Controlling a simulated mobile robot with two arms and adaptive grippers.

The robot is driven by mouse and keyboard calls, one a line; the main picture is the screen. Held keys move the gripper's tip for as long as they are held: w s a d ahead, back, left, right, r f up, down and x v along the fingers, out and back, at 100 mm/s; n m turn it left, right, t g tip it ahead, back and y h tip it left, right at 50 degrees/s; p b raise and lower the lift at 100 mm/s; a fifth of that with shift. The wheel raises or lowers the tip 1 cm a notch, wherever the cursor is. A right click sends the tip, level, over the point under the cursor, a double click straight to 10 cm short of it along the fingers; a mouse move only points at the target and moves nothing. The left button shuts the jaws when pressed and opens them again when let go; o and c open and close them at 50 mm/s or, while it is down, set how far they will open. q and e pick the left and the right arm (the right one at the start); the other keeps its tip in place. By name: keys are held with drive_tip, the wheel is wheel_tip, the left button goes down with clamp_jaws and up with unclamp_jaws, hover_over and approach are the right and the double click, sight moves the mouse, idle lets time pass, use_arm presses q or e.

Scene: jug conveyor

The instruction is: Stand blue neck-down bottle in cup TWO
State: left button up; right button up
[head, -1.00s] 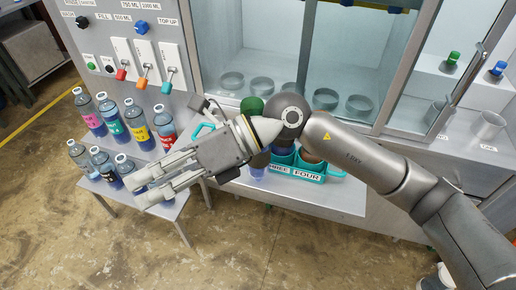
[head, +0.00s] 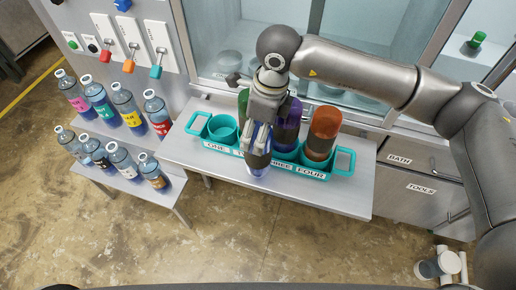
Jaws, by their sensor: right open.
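The teal tray (head: 208,144) stands on the grey bench, with cup labels ONE to FOUR along its front. Cup ONE (head: 222,128) is empty. A purple bottle (head: 287,130) stands at cup THREE and an orange bottle (head: 323,128) at cup FOUR. My left gripper is not in view.
A green bottle (head: 243,101) is partly hidden behind my right gripper. Several labelled bottles (head: 120,158) stand in two rows on the left shelf. Glass doors (head: 360,60) rise behind the bench (head: 345,199). The bench right of the tray is clear.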

drive_tip(key=shift+w+f, duration=0.2)
drive_tip(key=shift+f, duration=0.2)
drive_tip(key=f, duration=0.1)
drive_tip(key=f+p, duration=0.1)
drive_tip(key=f, duration=0.1)
drive_tip(key=f+p, duration=0.1)
drive_tip(key=shift+w+a+f, duration=0.15)
drive_tip(key=shift+a+f, duration=0.2)
drive_tip(key=c, duration=0.8)
drive_tip(key=shift+r, duration=0.15)
